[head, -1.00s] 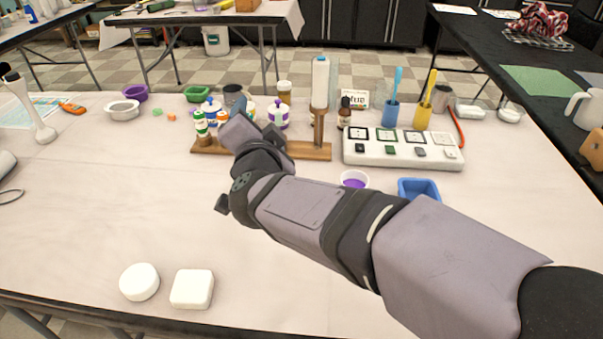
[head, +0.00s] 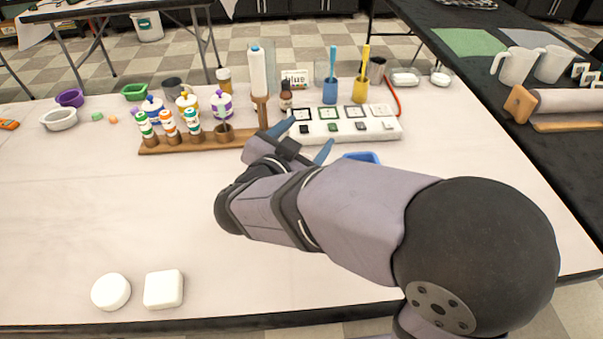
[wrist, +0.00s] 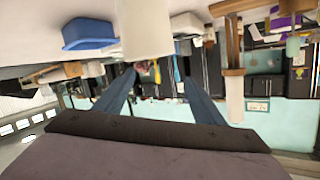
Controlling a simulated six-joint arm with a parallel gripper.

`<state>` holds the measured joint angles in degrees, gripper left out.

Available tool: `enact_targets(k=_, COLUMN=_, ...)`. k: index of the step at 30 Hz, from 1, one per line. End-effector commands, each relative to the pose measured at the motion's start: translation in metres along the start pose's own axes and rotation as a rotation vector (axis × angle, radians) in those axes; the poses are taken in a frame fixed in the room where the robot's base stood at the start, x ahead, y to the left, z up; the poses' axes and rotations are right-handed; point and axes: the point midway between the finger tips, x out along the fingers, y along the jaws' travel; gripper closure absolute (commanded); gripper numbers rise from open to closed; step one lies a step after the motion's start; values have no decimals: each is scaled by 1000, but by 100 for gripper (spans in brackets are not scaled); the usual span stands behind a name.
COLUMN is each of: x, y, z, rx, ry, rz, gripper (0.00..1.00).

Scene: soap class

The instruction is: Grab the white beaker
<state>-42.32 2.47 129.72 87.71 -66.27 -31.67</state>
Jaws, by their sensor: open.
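A plain white cup-like vessel (wrist: 143,30), likely the white beaker, shows at the top middle of the wrist view, which is upside down. It is cut off by the frame edge and lies ahead of the gap between my fingers.
A blue tray (head: 362,157) is partly hidden behind my arm, close to the vessel. A wooden rack (head: 190,143) with bottles stands left, the sample board (head: 345,128) behind. Two white soaps (head: 111,291) (head: 163,289) lie at the front left. White pitchers (head: 514,66) stand on the right table.

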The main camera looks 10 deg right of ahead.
Motion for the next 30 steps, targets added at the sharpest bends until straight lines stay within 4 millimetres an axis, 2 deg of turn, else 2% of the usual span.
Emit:
enact_targets(k=6, x=-30, y=19, z=44, rx=-215, ry=-93, rz=-4, gripper=37)
enact_targets(k=12, x=-48, y=24, z=68, rx=-323, ry=-149, rz=-33, gripper=37)
enact_targets(k=17, x=-50, y=26, z=72, rx=-339, ry=-157, rz=-37, gripper=37)
enact_targets(k=25, x=-31, y=26, z=75, rx=-335, ry=-156, rz=-35, gripper=37)
enact_targets(k=30, x=-28, y=25, z=74, rx=-335, ry=-155, rz=-36, gripper=37)
